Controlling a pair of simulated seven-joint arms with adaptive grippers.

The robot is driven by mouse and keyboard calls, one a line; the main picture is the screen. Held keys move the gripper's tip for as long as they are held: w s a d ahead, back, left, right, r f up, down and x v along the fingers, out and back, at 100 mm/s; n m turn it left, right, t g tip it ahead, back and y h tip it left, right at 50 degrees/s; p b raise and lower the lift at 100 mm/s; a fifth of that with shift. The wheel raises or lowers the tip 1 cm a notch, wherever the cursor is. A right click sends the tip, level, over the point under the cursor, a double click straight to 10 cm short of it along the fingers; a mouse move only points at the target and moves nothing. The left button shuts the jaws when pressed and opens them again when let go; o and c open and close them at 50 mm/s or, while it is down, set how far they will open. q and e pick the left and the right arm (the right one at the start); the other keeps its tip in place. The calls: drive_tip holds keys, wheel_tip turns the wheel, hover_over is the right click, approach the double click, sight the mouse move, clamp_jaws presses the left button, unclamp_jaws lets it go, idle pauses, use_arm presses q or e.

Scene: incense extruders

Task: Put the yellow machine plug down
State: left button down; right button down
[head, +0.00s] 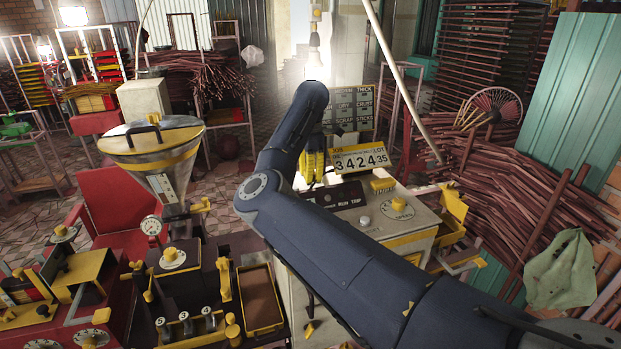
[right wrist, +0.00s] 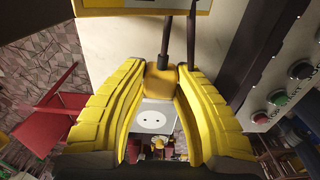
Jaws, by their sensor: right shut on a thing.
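My right gripper (head: 312,166) is at the top of the cream machine, behind the dark control panel and just left of the number sign. Its yellow ribbed fingers (right wrist: 159,88) close in the right wrist view on a small yellow block, which I take for the yellow machine plug (right wrist: 160,80). In the head view the fingers and arm hide the plug. Beyond the fingers in the wrist view is a white plate with a round face and two dark dots (right wrist: 153,119), like a socket. I cannot tell whether the plug touches anything below. My left gripper is not in view.
The number sign (head: 362,160) stands close to the right gripper. The control panel (head: 335,197) and a dial (head: 397,208) are on the cream machine. A steel hopper (head: 155,150) stands left, with a brown-bottomed tray (head: 281,326) in front. Incense stick bundles (head: 500,210) fill the right.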

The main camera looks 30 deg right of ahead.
drive_tip(key=shift+f, duration=0.5)
drive_tip(key=shift+f, duration=0.6)
drive_tip(key=c, duration=1.1)
unclamp_jaws()
drive_tip(key=shift+c, duration=0.2)
wheel_tip(320, 180, up, 13)
drive_tip(key=shift+r, duration=0.1)
